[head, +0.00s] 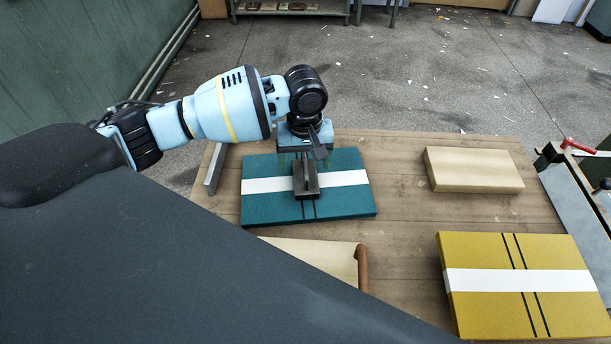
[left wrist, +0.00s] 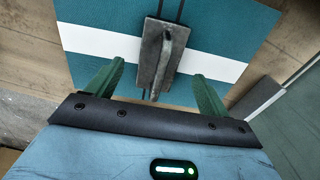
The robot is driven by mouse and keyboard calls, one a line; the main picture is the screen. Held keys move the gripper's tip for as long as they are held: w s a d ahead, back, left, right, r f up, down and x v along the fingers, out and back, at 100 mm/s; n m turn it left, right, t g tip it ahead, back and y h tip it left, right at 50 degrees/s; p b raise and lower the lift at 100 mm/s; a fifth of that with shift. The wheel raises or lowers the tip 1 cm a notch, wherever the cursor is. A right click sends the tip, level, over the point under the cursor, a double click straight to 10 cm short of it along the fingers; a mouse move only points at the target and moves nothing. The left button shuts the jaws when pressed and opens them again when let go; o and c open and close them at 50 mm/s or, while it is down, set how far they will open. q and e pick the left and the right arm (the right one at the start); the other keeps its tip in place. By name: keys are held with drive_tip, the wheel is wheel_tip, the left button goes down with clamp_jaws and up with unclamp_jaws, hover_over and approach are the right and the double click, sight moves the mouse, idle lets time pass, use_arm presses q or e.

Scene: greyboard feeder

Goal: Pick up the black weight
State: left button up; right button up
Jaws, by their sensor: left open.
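The black weight (head: 312,190) is a dark block with a raised bar handle. It lies on the white band of a teal board stack (head: 350,200) on the wooden table. It also shows in the left wrist view (left wrist: 148,62), ahead of my fingers and between their lines. My left gripper (head: 304,166) points down over the stack, with its wrist partly covering the far end of the weight. In the left wrist view my left gripper (left wrist: 158,72) is open, its green fingers wide apart on either side, with nothing held. My right gripper is not in view.
A yellow board stack (head: 570,255) with a white band lies at the front right of the table. A plain beige block (head: 473,170) lies at the back right. A pale board with a brown edge piece (head: 361,268) lies in front. Bare table (head: 400,215) separates them.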

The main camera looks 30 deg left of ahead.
sight(306, 165)
use_arm(q)
wheel_tip(306, 165, down, 5)
drive_tip(key=shift+w+r+b, duration=0.1)
drive_tip(key=shift+b, duration=0.2)
drive_tip(key=shift+c, duration=0.3)
clamp_jaws()
drive_tip(key=shift+w+r, duration=0.1)
drive_tip(key=shift+r, duration=0.05)
